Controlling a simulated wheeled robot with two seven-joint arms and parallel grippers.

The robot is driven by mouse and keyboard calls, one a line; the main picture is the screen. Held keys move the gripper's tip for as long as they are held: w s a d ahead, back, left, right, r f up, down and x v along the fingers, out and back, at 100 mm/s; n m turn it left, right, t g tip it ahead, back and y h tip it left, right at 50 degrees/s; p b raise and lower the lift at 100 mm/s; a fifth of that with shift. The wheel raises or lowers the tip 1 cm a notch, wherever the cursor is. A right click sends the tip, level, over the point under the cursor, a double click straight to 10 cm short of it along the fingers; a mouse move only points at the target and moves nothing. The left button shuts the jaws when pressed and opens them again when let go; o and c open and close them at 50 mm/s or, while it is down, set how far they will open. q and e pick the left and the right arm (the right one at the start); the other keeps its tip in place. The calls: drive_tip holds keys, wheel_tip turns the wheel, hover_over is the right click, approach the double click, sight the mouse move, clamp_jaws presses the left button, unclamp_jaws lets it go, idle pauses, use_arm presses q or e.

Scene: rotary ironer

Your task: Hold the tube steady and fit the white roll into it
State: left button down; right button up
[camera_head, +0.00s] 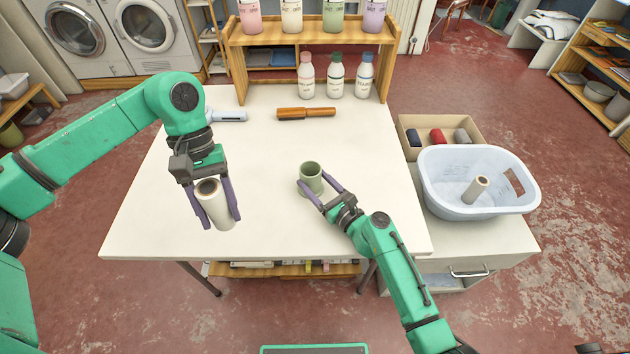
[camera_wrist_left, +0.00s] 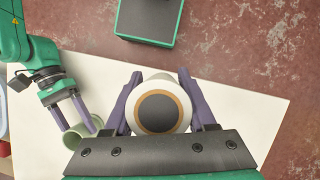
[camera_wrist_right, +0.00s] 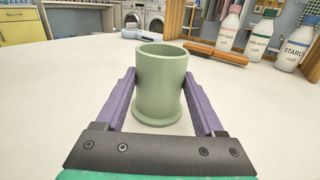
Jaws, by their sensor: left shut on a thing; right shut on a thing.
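The white roll (camera_head: 217,209) is held upright between the purple fingers of my left gripper (camera_head: 215,208), above the left front of the table. In the left wrist view its top end shows a dark core with a brown ring (camera_wrist_left: 160,112). The green tube (camera_head: 311,178) stands upright near the table's middle, its open end up and a wider flange at its base. My right gripper (camera_head: 322,198) is shut on the tube from the front right. In the right wrist view the tube (camera_wrist_right: 159,85) sits between both fingers. The roll is left of the tube and apart from it.
A brown-handled roller (camera_head: 306,113) and a pale blue tool (camera_head: 228,116) lie farther back. Several bottles (camera_head: 335,78) stand by the wooden shelf (camera_head: 235,60). A basin (camera_head: 480,205) with another white roll and a box (camera_head: 470,128) are at right. The table (camera_head: 262,215) between the grippers is clear.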

idle(0.6)
use_arm(q)
drive_tip(key=w+d+r+n+t+h, duration=0.35)
drive_tip(key=w+d+n+t, duration=0.35)
drive_tip(key=w+d+n, duration=1.2)
wheel_tip(320, 180, down, 8)
drive_tip(key=a+n, duration=0.1)
drive_tip(key=shift+w+n+y, duration=0.2)
drive_tip(key=shift+n+y, duration=0.1)
drive_tip(key=shift+y, duration=0.15)
drive_tip(key=shift+c, duration=0.7)
unclamp_jaws()
